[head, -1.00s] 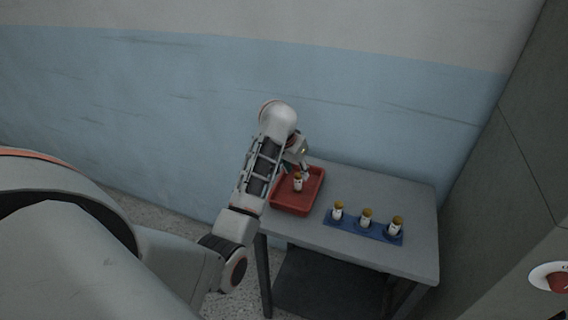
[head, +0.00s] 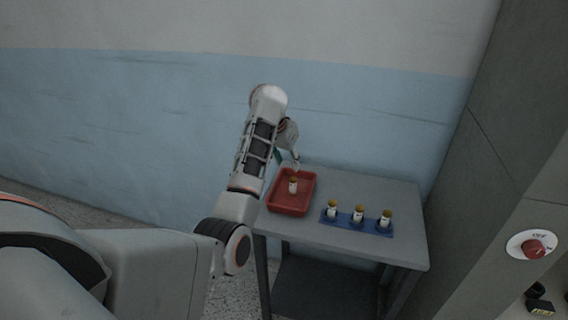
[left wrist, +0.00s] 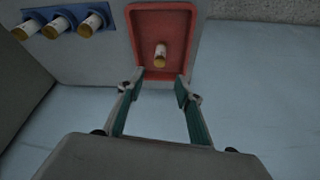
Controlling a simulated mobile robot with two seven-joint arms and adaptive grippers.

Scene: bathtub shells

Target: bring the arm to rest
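My left arm reaches in from the left in the head view, and its gripper (head: 289,160) is above the far edge of the red tray. In the left wrist view the two fingers (left wrist: 158,92) are spread apart with nothing between them. The red tray (head: 291,208) lies on the grey table. One white bottle with a yellow cap (head: 293,186) stands in it, and the bottle also shows in the left wrist view (left wrist: 160,55), beyond the fingertips and apart from them. My right gripper is not in view.
The grey table (head: 390,187) also holds a blue rack (head: 345,224) with three capped bottles, right of the tray. A blue and white wall (head: 120,110) stands close behind. A grey panel with a red knob (head: 534,249) is at the right.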

